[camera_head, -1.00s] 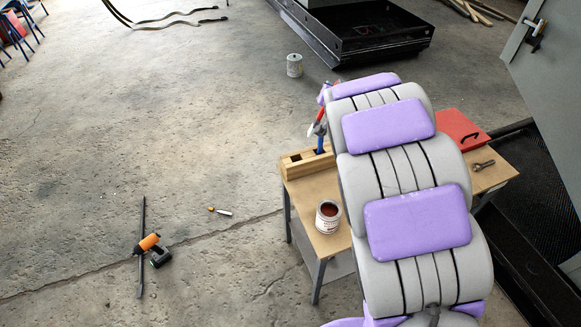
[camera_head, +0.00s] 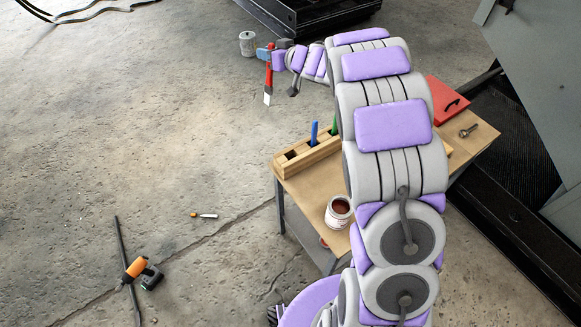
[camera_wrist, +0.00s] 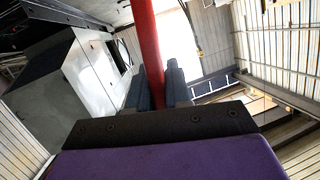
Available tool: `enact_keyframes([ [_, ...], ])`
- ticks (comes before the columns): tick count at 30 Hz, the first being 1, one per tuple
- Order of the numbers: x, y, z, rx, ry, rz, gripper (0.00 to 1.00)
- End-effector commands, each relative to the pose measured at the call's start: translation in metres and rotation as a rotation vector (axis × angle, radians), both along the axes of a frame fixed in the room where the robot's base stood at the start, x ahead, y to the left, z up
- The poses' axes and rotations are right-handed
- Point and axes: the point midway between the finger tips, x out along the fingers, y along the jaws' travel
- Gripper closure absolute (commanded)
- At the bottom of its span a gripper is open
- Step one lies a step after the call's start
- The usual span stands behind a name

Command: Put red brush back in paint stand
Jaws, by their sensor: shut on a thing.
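The red brush (camera_head: 268,82) hangs roughly upright, pale end down, beyond the paint stand in the head view. My gripper (camera_head: 268,55) is shut on it near its upper part. In the wrist view the red handle (camera_wrist: 145,35) runs between the two dark fingers of my gripper (camera_wrist: 154,88). The wooden paint stand (camera_head: 309,159) sits at the table's left edge. A blue brush (camera_head: 314,132) and a green brush (camera_head: 334,126) stand upright in it. Dark openings show at its left part. My arm hides its right end. The brush is clear of the stand.
An open paint can (camera_head: 338,212) stands on the table (camera_head: 300,190), near the stand. A red box (camera_head: 447,98) and a metal tool (camera_head: 468,131) lie at the right. A grey can (camera_head: 247,44) stands on the floor. The floor left of the table is mostly free.

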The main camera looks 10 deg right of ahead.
Motion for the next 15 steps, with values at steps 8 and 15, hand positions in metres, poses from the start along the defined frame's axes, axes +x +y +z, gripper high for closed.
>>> enact_keyframes([
  [8, -0.046, -0.021, -0.064, -0.06, -0.087, 0.428, 1.0],
  [15, -0.083, -0.033, -0.1, -0.09, -0.141, 0.607, 1.0],
])
